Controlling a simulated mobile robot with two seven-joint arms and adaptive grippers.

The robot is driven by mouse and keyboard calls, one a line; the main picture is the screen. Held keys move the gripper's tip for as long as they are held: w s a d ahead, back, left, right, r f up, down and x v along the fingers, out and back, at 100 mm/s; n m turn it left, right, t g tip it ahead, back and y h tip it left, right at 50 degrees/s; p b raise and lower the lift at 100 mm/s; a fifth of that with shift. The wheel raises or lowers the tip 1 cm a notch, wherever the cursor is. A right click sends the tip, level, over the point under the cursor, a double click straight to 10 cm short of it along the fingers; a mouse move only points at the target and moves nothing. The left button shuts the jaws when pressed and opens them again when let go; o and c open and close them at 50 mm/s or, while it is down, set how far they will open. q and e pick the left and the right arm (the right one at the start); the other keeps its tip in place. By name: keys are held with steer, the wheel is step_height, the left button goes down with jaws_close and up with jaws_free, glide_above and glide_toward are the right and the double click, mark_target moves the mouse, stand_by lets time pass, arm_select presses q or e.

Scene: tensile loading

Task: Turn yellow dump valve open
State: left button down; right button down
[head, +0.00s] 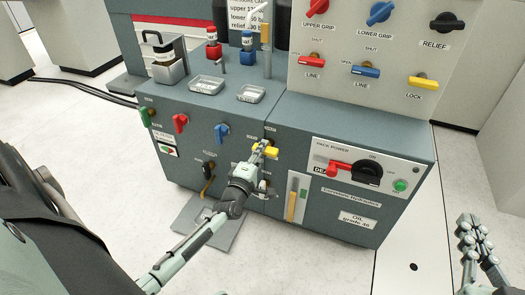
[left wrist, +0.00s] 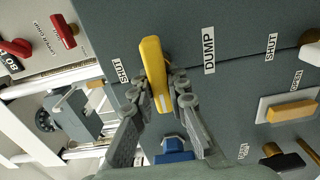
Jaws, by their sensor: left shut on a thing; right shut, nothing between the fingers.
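The yellow dump valve handle (head: 271,152) is on the front of the grey cabinet, near its upper edge. In the left wrist view the handle (left wrist: 153,62) runs up the picture between a "SHUT" label and the "DUMP" label. My left gripper (head: 259,152) is shut on it, with the fingers (left wrist: 166,92) on either side of the handle. The fingers hide part of the valve. My right gripper (head: 474,230) is shut and empty, out at the lower right, well away from the cabinet.
Green (head: 146,116), red (head: 180,122) and blue (head: 221,132) handles sit left of the dump valve. A black pack power switch (head: 367,171) with a red handle is to the right. The floor at right is clear.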

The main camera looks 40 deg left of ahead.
steer(key=shift+a+r, duration=0.1)
steer(key=shift+r, duration=0.15)
arm_select(q)
steer(key=c, duration=1.5)
jaws_free()
steer(key=v, duration=1.2)
